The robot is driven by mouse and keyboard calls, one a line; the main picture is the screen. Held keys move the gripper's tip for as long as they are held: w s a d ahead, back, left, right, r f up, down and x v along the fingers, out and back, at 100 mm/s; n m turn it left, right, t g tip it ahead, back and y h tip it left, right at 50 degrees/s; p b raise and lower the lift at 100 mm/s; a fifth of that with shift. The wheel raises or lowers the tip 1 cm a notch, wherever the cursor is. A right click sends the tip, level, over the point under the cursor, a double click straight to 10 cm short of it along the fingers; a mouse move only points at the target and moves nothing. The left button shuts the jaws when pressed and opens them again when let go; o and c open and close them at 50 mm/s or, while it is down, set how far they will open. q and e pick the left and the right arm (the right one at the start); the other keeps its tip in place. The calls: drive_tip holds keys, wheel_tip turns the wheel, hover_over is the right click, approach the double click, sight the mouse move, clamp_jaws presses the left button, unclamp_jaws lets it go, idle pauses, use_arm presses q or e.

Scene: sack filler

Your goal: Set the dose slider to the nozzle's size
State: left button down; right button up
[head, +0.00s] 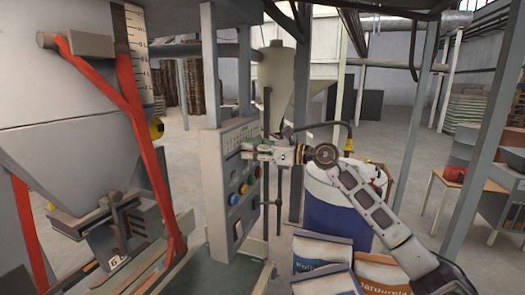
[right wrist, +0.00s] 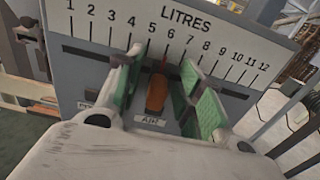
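The dose slider's orange knob (right wrist: 156,92) sits in the slot under the LITRES scale (right wrist: 180,40), close to the 6 mark; the angle hides its exact reading. My right gripper (right wrist: 160,92) is at the control panel (head: 232,185) in the head view. In the right wrist view its green-padded fingers stand on either side of the knob, with gaps visible on both sides. The nozzle (head: 108,235) under the hopper at the left carries a small label (head: 117,262) that looks like a 6, though it is small. My left gripper is out of view.
Colored buttons, including a blue one (head: 233,199), sit on the panel below my right gripper. A blue-and-white drum (head: 338,210) and several sacks (head: 322,252) stand below my right arm. Red frame bars (head: 150,160) flank the hopper (head: 65,110).

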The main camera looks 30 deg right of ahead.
drive_tip(key=v, duration=1.2)
idle(1.0)
idle(0.8)
